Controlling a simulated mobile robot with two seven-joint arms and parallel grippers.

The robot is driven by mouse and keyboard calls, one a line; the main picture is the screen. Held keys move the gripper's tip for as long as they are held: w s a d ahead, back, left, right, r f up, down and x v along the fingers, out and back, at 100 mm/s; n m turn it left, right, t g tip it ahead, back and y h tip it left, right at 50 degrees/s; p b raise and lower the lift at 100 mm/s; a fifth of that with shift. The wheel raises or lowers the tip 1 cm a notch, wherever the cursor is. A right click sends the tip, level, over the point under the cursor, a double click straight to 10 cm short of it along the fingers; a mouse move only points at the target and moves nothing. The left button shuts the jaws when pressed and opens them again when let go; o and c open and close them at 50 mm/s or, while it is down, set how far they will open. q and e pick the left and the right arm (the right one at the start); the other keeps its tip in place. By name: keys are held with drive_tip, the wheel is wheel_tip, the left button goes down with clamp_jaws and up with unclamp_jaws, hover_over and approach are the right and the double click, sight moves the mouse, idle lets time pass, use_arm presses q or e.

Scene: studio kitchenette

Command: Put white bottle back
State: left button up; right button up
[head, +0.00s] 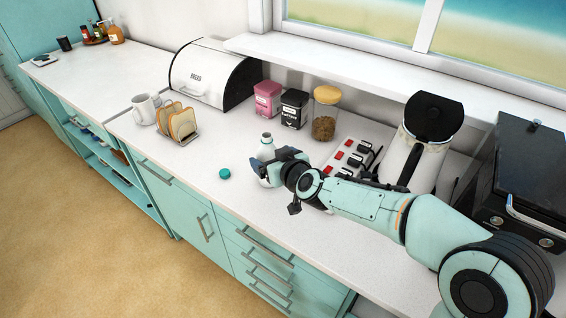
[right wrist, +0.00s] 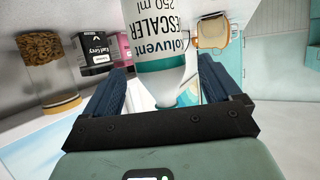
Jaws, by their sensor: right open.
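The white bottle (head: 267,145) stands upright on the white counter; its neck shows above my right gripper in the head view, while the gripper hides much of its body. In the right wrist view the bottle (right wrist: 168,28) appears upside down, with a descaler label reading 250 ml. My right gripper (head: 272,168) is open, its two dark fingers on either side of the bottle. A gap shows beside the bottle in the right wrist view; contact is hard to tell. A small teal cap-like disc (head: 224,173) lies on the counter to the left. My left gripper is out of view.
Behind stand a pink canister (head: 267,98), a black canister (head: 294,108) and a cork-lidded jar (head: 325,118). A power strip (head: 350,156), white kettle-like vessel (head: 412,155) and dark appliance (head: 522,175) are right. A toast rack (head: 178,124) and bread bin (head: 205,75) are left.

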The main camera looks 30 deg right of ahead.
drive_tip(key=p+v, duration=0.1)
drive_tip(key=v, duration=0.6)
idle(0.4)
